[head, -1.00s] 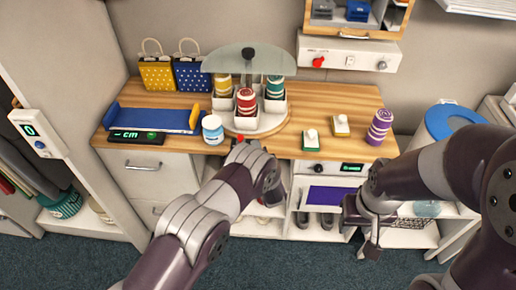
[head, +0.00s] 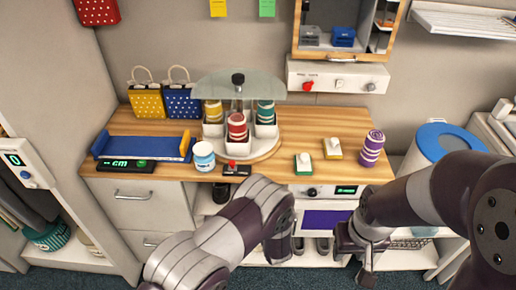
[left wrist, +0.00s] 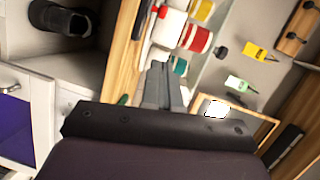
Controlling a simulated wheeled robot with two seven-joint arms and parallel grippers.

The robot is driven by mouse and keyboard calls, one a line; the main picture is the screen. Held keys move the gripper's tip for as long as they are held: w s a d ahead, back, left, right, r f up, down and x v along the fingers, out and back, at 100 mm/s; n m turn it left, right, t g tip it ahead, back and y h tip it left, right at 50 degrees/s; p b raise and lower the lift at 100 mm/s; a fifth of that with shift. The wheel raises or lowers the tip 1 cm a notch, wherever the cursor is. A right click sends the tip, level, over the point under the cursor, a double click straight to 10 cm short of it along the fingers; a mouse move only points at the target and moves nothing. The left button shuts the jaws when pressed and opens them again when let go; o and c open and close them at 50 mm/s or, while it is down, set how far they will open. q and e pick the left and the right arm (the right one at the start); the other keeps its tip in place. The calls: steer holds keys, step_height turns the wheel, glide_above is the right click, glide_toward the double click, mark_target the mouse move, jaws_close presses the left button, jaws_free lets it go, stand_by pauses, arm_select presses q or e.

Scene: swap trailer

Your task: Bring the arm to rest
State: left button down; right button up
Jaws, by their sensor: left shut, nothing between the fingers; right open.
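My left arm comes in from the lower left in the head view, its wrist in front of the desk's front edge; its fingers are hidden there. In the left wrist view my left gripper (left wrist: 160,88) is shut and empty, its fingers pointing towards the wooden desk edge. My right gripper (head: 363,250) is open and empty, low in front of the purple panel (head: 325,219) under the desk. Neither gripper holds anything.
The wooden desk (head: 310,125) bears a carousel (head: 268,150) with several striped jars, a white jar (head: 203,156), a red-button box (head: 234,169), a blue tray (head: 145,147) and a purple striped roll (head: 371,148). A blue-lidded bin (head: 443,140) stands right. A cabinet (head: 345,55) hangs above.

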arm_select(q)
steer(key=s+d+f+n+g+h, duration=0.3)
steer(key=s+f+g, duration=0.1)
steer(key=f, duration=0.4)
steer(key=s+a+r+n+g+h, duration=0.2)
steer(key=s+r+n+g+h, duration=0.15)
steer(key=s+g, duration=0.45)
steer(key=s+a+r+n+g+y, duration=0.1)
steer(key=s+a+r+n, duration=0.2)
steer(key=s+a+r, duration=0.3)
steer(key=s+a+r+n+g, duration=0.1)
steer(key=s+a+r+n, duration=0.2)
steer(key=s+a+r, duration=0.3)
steer(key=a+r, duration=0.4)
steer(key=r, duration=0.1)
steer(key=shift+s+a+r+y, duration=0.35)
steer(key=shift+s, duration=0.05)
steer(key=shift+s, duration=0.15)
